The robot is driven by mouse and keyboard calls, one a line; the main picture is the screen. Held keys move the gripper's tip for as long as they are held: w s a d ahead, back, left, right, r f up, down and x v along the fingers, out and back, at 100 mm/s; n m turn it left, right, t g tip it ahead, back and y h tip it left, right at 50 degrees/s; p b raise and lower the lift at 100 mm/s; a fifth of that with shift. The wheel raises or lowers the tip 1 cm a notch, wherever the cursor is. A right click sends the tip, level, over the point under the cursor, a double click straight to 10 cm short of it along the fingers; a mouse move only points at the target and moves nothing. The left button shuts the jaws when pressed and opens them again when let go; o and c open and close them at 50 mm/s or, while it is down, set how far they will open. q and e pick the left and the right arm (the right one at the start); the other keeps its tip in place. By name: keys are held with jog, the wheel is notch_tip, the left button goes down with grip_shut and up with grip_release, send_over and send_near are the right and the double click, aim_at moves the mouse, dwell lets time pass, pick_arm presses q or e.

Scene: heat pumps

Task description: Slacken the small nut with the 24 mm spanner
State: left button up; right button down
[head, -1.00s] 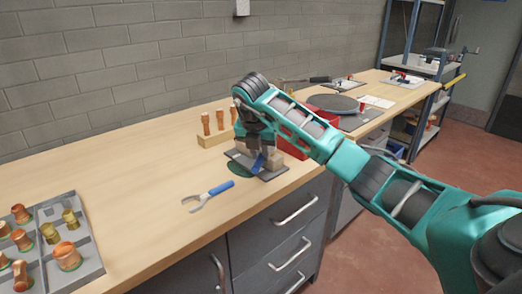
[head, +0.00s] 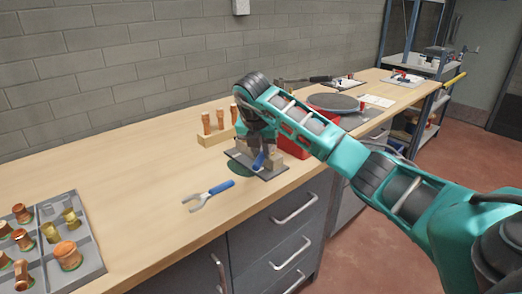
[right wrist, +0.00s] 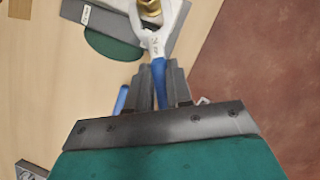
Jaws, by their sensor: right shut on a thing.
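My right gripper (right wrist: 160,88) is shut on the blue handle of a spanner (right wrist: 158,72). Its silver open-ended head is at the top of the right wrist view, around or right against a brass nut (right wrist: 149,7); the frame edge cuts this off, so the seating is unclear. The size marking is too blurred to read. In the head view my right gripper (head: 262,142) is over the grey fixture plate (head: 272,174), with the blue handle (head: 259,161) below it. The arm hides the nut there. My left gripper is out of view.
A second blue-handled spanner (head: 209,194) lies on the bench in front of the fixture. A tray of copper and brass fittings (head: 91,238) is at left. A wooden block with copper pieces (head: 213,137) stands behind; a red bin (head: 292,146) is at right.

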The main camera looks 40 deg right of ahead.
jog(key=shift+w+d, duration=0.45)
jog(key=shift+d, duration=0.15)
dwell(0.3)
jog(key=shift+w+d, duration=0.1)
jog(key=shift+d, duration=0.05)
dwell(0.4)
jog(key=shift+s+d+n+t+y+p, duration=0.2)
jog(key=shift+s+d+n, duration=0.15)
jog(key=shift+n, duration=0.35)
jog(key=shift+s+d+n+t+y+p, duration=0.1)
jog(key=shift+s+d+n+t+y, duration=0.15)
jog(key=shift+n, duration=0.45)
jog(key=shift+d, duration=0.1)
jog(key=shift+s+d+f+n+t+y+p, duration=0.1)
jog(key=shift+s+d+n+y+p, duration=0.2)
jog(key=shift+d+n+y, duration=0.9)
jog(key=shift+s+d+r+n+t+h+p, duration=0.25)
jog(key=shift+d+n, duration=0.4)
jog(key=shift+n, duration=1.5)
jog(key=shift+s+d+f+n+y+p, duration=0.25)
jog(key=shift+d+n+y, duration=0.55)
jog(key=shift+n, duration=0.85)
jog(key=shift+s+m, duration=0.1)
jog(key=shift+m, duration=0.2)
